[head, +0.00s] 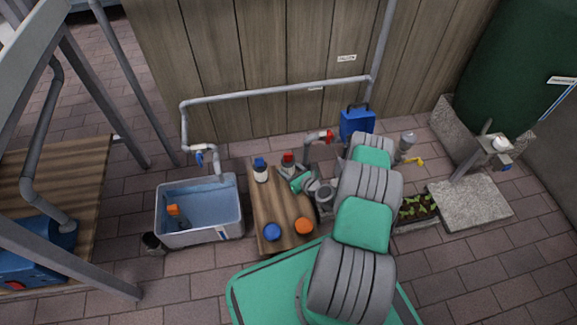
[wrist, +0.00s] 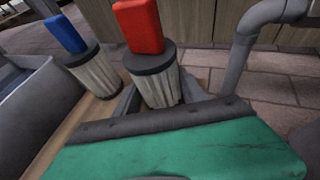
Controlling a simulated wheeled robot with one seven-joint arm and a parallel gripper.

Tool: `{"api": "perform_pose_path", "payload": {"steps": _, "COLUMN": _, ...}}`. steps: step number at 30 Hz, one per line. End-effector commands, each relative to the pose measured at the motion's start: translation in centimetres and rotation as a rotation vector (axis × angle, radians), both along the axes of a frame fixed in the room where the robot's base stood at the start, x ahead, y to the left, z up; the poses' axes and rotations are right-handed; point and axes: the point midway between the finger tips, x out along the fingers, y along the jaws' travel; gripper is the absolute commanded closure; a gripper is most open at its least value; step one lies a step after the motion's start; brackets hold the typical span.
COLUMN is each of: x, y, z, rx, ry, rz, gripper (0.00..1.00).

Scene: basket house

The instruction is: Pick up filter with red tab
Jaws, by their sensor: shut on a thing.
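The filter with the red tab (head: 288,163) stands upright on the wooden bench (head: 262,208), near its far end. In the wrist view this filter (wrist: 156,84) has a pleated pale body, a dark cap and a red tab on top. My gripper (head: 291,176) is at the filter, reaching in from the right. In the wrist view my gripper (wrist: 157,98) has grey fingers on both sides of the filter's lower body, shut on it. The filter's bottom is hidden behind my green gripper housing. Whether it touches the bench cannot be told.
A filter with a blue tab (head: 261,171) stands just left on the bench. A blue disc (head: 272,232) and an orange disc (head: 304,226) lie at the near end. A grey tub (head: 203,239) holding an orange-topped thing (head: 175,212) is left. A pipe (head: 270,92) runs behind.

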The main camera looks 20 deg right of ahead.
Motion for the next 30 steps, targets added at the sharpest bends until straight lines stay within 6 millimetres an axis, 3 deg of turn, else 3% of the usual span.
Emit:
{"api": "perform_pose_path", "payload": {"steps": 8, "x": 0.0, "y": -0.1, "z": 0.0, "rx": 0.000, "ry": 0.000, "rz": -0.001, "gripper": 0.94}}
{"api": "perform_pose_path", "payload": {"steps": 17, "x": 0.0, "y": -0.1, "z": 0.5, "rx": 0.000, "ry": -0.001, "rz": -0.001, "gripper": 0.94}}
{"api": "perform_pose_path", "payload": {"steps": 23, "x": 0.1, "y": -0.1, "z": 3.7, "rx": -0.001, "ry": -0.001, "rz": -0.001, "gripper": 0.94}}
{"api": "perform_pose_path", "payload": {"steps": 30, "x": -4.6, "y": -1.9, "z": 9.9, "rx": 0.002, "ry": 0.001, "rz": -0.008, "gripper": 0.94}}
